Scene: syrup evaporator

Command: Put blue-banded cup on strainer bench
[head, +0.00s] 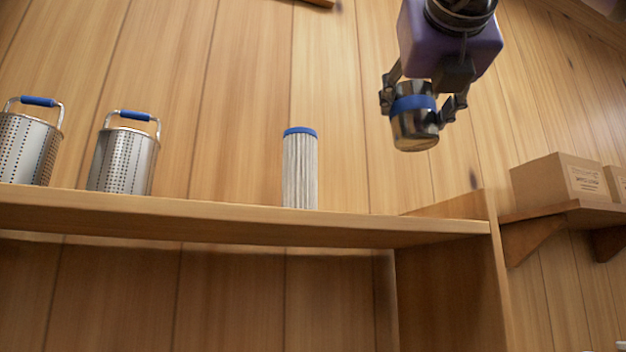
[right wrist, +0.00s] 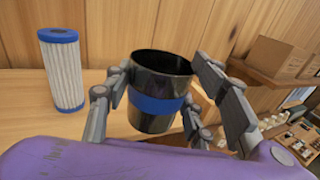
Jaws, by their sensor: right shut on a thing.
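The blue-banded cup (head: 413,118) is a shiny metal cup with a blue band around its middle. My right gripper (head: 424,103) is shut on it, one finger on each side, and holds it in the air above the right end of the wooden bench (head: 250,222). In the right wrist view the cup (right wrist: 157,95) stands roughly upright between the fingers (right wrist: 155,105), its open dark mouth up. In the head view it is slightly tilted, with its bottom visible. The bench top is seen from below its edge, so its surface is hidden there. My left gripper is in neither view.
A white pleated filter with a blue cap (head: 300,168) stands on the bench, left of the cup. Two perforated metal strainers (head: 125,158) with blue handles stand further left. A cardboard box (head: 560,182) sits on a wall shelf at right. The bench between filter and right end looks clear.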

